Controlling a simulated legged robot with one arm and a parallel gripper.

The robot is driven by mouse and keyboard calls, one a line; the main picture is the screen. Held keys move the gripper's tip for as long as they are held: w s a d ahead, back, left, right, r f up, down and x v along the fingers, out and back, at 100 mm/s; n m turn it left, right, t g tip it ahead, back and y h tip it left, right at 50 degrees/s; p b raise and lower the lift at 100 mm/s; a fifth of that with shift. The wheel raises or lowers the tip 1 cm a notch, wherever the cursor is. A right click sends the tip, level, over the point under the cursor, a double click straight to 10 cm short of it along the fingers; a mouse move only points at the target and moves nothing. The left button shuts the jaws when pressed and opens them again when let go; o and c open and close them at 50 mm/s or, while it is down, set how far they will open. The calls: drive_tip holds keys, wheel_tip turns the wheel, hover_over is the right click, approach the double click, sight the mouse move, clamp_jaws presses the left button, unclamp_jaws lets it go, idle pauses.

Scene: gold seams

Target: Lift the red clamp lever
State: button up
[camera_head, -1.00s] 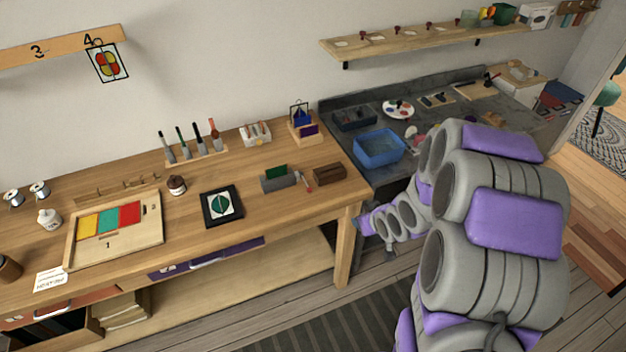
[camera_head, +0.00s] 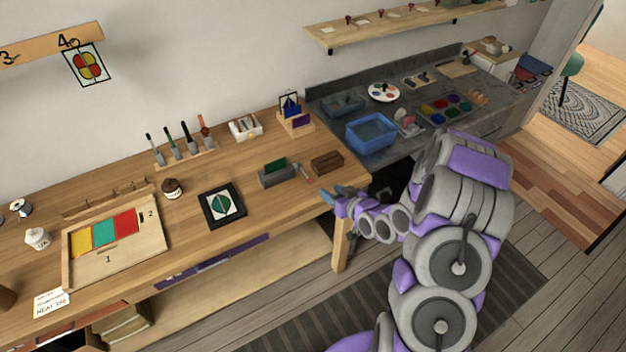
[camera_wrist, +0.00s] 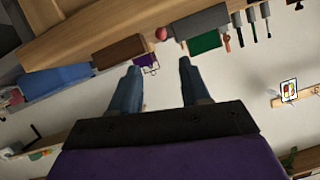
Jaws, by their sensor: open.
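The red clamp lever (camera_head: 308,180) is small and stands at the right end of a grey clamp (camera_head: 275,179) on the wooden bench. The clamp has a green piece (camera_head: 275,166) upright in it. In the wrist view the lever's red knob (camera_wrist: 161,34) shows beyond the fingertips, beside the grey clamp (camera_wrist: 203,20) and green piece (camera_wrist: 205,42). My gripper (camera_head: 341,200) is at the bench's front right corner, to the right of and nearer than the lever. In the wrist view my gripper (camera_wrist: 157,75) has its two fingers wide apart with nothing between them.
A brown wooden block (camera_head: 327,162) lies just right of the lever. A black-framed panel (camera_head: 221,205) lies to the left on the bench (camera_head: 225,245). A blue basin (camera_head: 371,131) stands on the grey counter to the right. Bench surface in front of the clamp is clear.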

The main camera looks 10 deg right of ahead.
approach(311, 179)
drive_tip(key=shift+w+a+f+b, duration=0.2)
drive_tip(key=shift+w+a+f, duration=0.05)
drive_tip(key=shift+w+a, duration=0.25)
drive_tip(key=shift+w+a+f+b, duration=0.2)
drive_tip(key=shift+w+a+f, duration=0.05)
drive_tip(key=shift+w+a, duration=0.3)
drive_tip(key=x, duration=0.3)
drive_tip(key=d+b+x, duration=0.1)
drive_tip(key=x, duration=0.2)
drive_tip(key=shift+w+f, duration=0.25)
drive_tip(key=shift+w, duration=0.15)
drive_tip(key=shift+w+a, duration=0.25)
drive_tip(key=shift+a, duration=0.25)
drive_tip(key=shift+d, duration=0.25)
drive_tip(key=shift+c, duration=0.2)
drive_tip(key=shift+d, duration=0.3)
drive_tip(key=c, duration=0.3)
drive_tip(key=shift+s+a, duration=0.1)
drive_tip(key=shift+a, duration=0.2)
clamp_jaws()
drive_tip(key=shift+d, duration=0.15)
